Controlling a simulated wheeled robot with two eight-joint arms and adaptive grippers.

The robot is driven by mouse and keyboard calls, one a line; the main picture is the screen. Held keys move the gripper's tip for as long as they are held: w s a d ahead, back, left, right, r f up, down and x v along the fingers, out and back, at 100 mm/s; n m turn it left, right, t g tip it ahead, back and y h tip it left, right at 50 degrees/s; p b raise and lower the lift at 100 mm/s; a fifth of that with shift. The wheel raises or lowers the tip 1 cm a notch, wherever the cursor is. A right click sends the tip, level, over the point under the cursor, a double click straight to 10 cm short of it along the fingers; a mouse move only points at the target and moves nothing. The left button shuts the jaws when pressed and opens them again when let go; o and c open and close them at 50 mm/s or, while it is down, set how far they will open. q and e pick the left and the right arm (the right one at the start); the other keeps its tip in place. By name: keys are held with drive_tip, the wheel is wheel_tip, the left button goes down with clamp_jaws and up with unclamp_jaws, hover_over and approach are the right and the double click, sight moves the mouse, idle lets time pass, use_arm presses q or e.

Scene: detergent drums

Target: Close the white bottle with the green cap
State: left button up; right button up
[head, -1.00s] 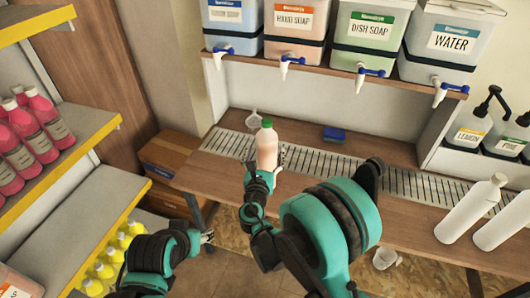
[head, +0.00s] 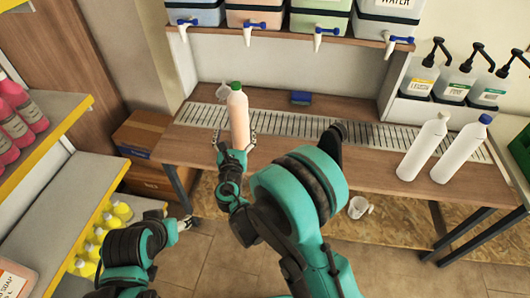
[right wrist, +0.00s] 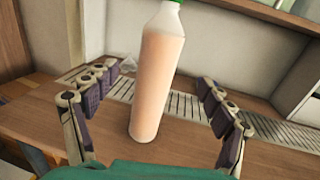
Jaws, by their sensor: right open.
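The bottle with the green cap (head: 236,86) stands upright at the left of the wooden counter. Its white, translucent body (head: 238,112) shows pinkish contents. The cap sits at the bottle's top; how tightly it sits cannot be seen. My right gripper (head: 235,143) is open low around the bottle. In the right wrist view, its fingers (right wrist: 155,95) are spread on both sides of the bottle (right wrist: 157,75), with gaps; only the cap's lower edge (right wrist: 175,2) shows. My left gripper (head: 186,223) is low, in front of the counter, too small to read.
Two white bottles (head: 423,150) (head: 461,151) stand at the counter's right. Several pump bottles (head: 456,87) stand behind them. A clear funnel-like item (head: 213,93) and a blue block (head: 301,97) lie near the drain grate (head: 290,124). Taps (head: 249,33) overhang the back.

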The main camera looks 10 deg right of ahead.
drive_tip(key=s+d+r+m+g+h, duration=0.1)
drive_tip(key=s+d+m+g, duration=0.25)
drive_tip(key=d+m, duration=0.45)
drive_tip(key=s+d+r+m+g+h, duration=0.1)
drive_tip(key=s+d+r+m+g, duration=0.15)
drive_tip(key=s+d+m, duration=0.4)
drive_tip(key=s+d+f+m+g+y, duration=0.1)
drive_tip(key=s+f+m+g+y, duration=0.1)
drive_tip(key=s+m, duration=0.7)
drive_tip(key=s+d+f+m+g+y, duration=0.2)
drive_tip(key=s+m+g, duration=0.1)
drive_tip(key=s+m, duration=0.7)
drive_tip(key=shift+s+f+m+y, duration=0.15)
drive_tip(key=shift+f+m+y, duration=0.15)
drive_tip(key=shift+m, duration=0.15)
